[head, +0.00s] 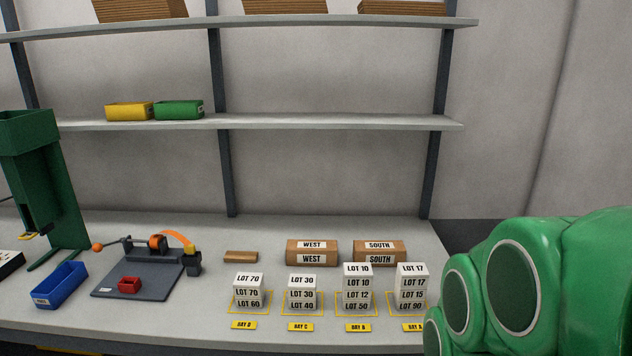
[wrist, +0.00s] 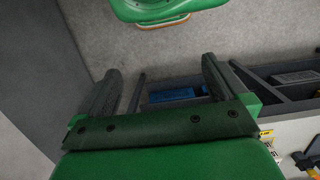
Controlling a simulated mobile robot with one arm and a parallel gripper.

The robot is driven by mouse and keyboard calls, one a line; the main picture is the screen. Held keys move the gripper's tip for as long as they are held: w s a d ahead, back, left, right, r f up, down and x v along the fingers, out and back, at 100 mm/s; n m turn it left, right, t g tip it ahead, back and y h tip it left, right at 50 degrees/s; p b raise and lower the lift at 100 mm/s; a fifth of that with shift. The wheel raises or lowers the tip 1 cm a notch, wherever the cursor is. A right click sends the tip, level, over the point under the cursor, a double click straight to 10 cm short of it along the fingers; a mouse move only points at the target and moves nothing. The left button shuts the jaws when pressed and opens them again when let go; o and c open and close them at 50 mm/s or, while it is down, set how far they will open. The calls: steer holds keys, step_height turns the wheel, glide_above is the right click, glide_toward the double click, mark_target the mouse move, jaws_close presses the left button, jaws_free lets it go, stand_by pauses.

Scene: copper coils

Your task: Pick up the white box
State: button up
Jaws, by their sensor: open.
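White boxes with LOT labels stand stacked on the table in yellow-outlined bays in the head view. The BAY D stack (head: 248,290) shows LOT 70 over LOT 60. The BAY C stack (head: 302,292) shows LOT 30 over LOT 40. The BAY B stack (head: 357,288) shows LOT 10, LOT 12 and LOT 50, top to bottom. The BAY A stack (head: 411,285) shows LOT 17, LOT 15 and LOT 90. My gripper (wrist: 162,72) is open and empty in the wrist view, away from the stacks; it is not visible in the head view.
Brown WEST (head: 312,257) and SOUTH (head: 391,250) boxes stand behind the stacks. Left are a grey fixture plate (head: 110,287), a blue bin (head: 60,286) and a green press (head: 45,170). Shelves (head: 330,123) hang above. My green arm covers the right side, partly hiding BAY A's label.

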steer(key=w+a+f+n+t+y, duration=0.1)
steer(key=w+a+t, duration=0.1)
steer(key=w+a, duration=0.45)
steer(key=w+a+f+t+y, duration=0.1)
steer(key=w+a, duration=0.3)
steer(key=w, duration=0.6)
steer(key=m+t+h, duration=0.1)
steer(key=t, duration=1)
glide_toward(247, 281)
steer(key=x, duration=0.3)
steer(key=shift+a+f+t+h, duration=0.15)
steer(key=shift+f+t+h, duration=0.45)
steer(key=shift+f, duration=0.25)
steer(key=shift+x, duration=1.3)
steer(key=shift+r+x, duration=0.2)
steer(key=shift+x, duration=1.1)
steer(key=shift+r+x, duration=0.15)
steer(key=shift+x, duration=1.1)
steer(key=shift+w+a, duration=0.15)
